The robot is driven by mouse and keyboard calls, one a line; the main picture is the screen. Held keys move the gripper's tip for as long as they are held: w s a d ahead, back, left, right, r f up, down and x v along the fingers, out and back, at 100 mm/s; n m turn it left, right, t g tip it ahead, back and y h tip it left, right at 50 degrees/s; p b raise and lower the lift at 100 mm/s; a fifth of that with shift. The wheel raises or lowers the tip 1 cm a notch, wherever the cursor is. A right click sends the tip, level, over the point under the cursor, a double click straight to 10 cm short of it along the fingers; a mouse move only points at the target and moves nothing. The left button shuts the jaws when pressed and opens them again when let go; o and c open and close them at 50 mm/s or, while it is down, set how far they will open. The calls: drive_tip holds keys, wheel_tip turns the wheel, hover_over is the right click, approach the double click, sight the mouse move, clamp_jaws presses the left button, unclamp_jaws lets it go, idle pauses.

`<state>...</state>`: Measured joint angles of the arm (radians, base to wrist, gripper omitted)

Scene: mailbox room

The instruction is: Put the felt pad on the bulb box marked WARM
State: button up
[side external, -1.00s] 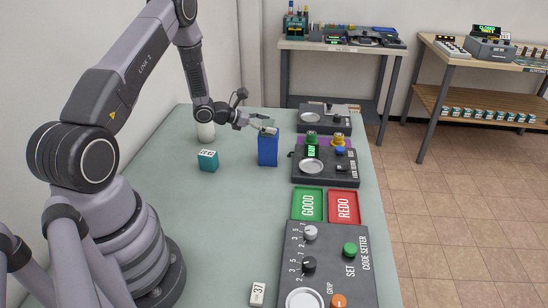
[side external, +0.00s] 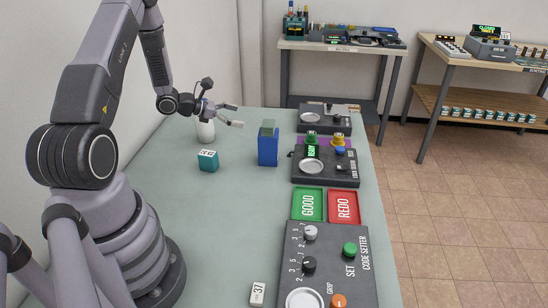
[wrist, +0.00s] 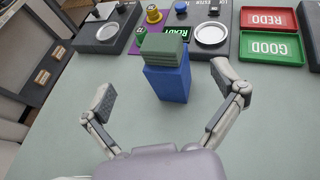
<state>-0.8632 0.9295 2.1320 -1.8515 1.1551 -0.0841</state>
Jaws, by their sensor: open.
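A grey-green layered block (side external: 269,130), which looks like the felt pad, rests on top of the upright blue box (side external: 268,151). Both also show in the wrist view, the green block (wrist: 163,47) above the blue box (wrist: 168,84). No WARM marking can be read on the blue box from here. My gripper (side external: 235,115) is open and empty, up and to the left of the blue box in the side view. In the wrist view its fingers (wrist: 163,100) are spread wide, with the box beyond them.
A teal box (side external: 208,160) with a white label and a white cylinder (side external: 205,131) stand on the left of the table. The green GOOD tray (side external: 308,205), red REDO tray (side external: 344,207) and dark control panels (side external: 330,250) line the right side. The middle is clear.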

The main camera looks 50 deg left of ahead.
drive_tip(key=s+d+r+m+g+h, duration=0.2)
drive_tip(key=s+d+r+m+g, duration=0.2)
drive_tip(key=d+r+m, duration=0.45)
drive_tip(key=s+d+r+m+g+h, duration=0.1)
drive_tip(key=s+d+r+m+g, duration=0.3)
drive_tip(key=d+r+m, duration=0.5)
drive_tip(key=s+d+r+m+y, duration=0.1)
drive_tip(key=s+r+m+y, duration=0.3)
drive_tip(key=s+m, duration=0.3)
drive_tip(key=s+d+r+m+t+y, duration=0.1)
drive_tip(key=s+r+m+y, duration=0.3)
drive_tip(key=s+m, duration=0.3)
drive_tip(key=s, duration=0.2)
drive_tip(key=shift+s+d, duration=0.3)
drive_tip(key=shift+d, duration=0.1)
